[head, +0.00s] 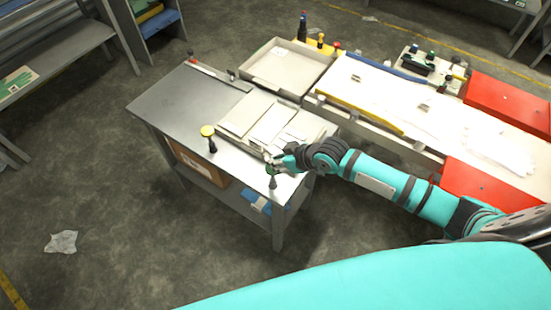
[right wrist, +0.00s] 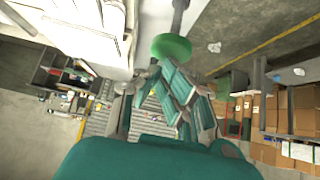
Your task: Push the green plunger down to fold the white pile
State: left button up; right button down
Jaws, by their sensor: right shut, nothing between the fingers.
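The green plunger (head: 271,171) stands at the near front edge of the grey table, its green head partly covered by my right gripper (head: 275,156). In the right wrist view the plunger's round green head (right wrist: 172,47) on a grey rod is just beyond the fingers of my right gripper (right wrist: 155,80). The gripper is shut and empty, close to the head; I cannot tell whether they touch. The white pile (head: 273,124) lies on the light panels beside the plunger, and white layers (right wrist: 85,38) fill the upper left of the right wrist view. My left gripper is not in view.
A yellow-topped plunger (head: 207,131) stands at the table's left front edge. To the right is a white-topped bench (head: 400,100) with red boxes (head: 505,101). The table's left part (head: 180,95) is clear.

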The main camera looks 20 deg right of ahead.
notch_tip(320, 180, down, 6)
jog(key=b, duration=0.3)
jog(key=shift+s, duration=0.1)
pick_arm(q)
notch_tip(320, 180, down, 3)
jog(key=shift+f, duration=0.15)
pick_arm(e)
jog(key=shift+r, duration=0.1)
jog(key=shift+s+d, duration=0.1)
dwell(0.9)
notch_tip(320, 180, up, 5)
jog(key=p, duration=0.5)
jog(key=shift+r, duration=0.1)
pick_arm(q)
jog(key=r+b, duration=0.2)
jog(key=b, duration=0.1)
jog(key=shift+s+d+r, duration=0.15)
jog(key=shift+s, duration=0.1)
pick_arm(e)
jog(key=v, duration=0.9)
jog(key=shift+s, duration=0.15)
